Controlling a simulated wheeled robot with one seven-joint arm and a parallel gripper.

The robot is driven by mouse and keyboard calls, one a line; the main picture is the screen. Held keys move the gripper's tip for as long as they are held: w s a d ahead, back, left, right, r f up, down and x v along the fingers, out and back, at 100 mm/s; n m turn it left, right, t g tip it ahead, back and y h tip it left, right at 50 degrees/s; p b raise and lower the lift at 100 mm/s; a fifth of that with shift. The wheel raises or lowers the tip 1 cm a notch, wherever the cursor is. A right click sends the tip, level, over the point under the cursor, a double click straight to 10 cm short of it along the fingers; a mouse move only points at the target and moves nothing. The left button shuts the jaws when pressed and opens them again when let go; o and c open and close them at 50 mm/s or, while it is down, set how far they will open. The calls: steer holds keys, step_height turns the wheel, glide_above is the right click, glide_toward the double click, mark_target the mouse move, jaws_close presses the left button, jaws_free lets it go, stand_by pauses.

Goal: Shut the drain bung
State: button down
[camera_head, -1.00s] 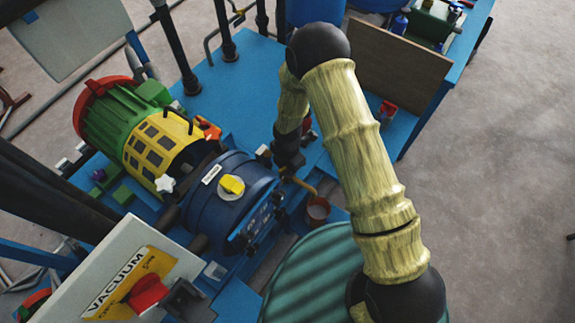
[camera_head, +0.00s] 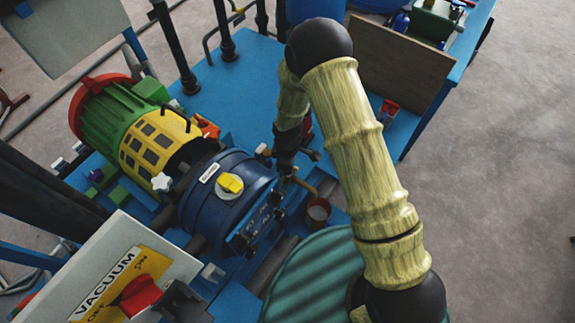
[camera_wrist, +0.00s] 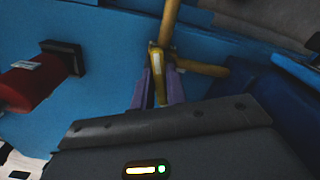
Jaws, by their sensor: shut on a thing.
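The drain bung shows in the wrist view as a small brass lever-like piece (camera_wrist: 157,74) on a brass pipe (camera_wrist: 200,68). My gripper (camera_wrist: 158,84) has its two purple fingers on either side of this piece and is shut on it. In the head view my gripper (camera_head: 286,160) is a dark shape beside the blue vessel (camera_head: 228,195), at the near end of the brass pipe (camera_head: 304,185). The bung itself is too small and too covered there to make out.
A small reddish cup (camera_head: 318,210) stands below the pipe's end. A red cylinder (camera_wrist: 34,86) lies to the left in the wrist view. A vacuum panel (camera_head: 120,270) with a red knob is at the lower left, and a brown board (camera_head: 400,68) stands at the back right.

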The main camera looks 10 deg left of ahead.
steer(key=m, duration=0.6)
steer(key=shift+w+a+m+b, duration=0.1)
steer(key=shift+a+m+b, duration=0.05)
steer(key=shift+m+b, duration=0.2)
steer(key=m, duration=0.6)
steer(key=shift+r+m, duration=0.1)
steer(key=shift+m, duration=0.15)
steer(key=c, duration=1.4)
jaws_free()
step_height(320, 180, up, 17)
steer(key=shift+r, duration=0.15)
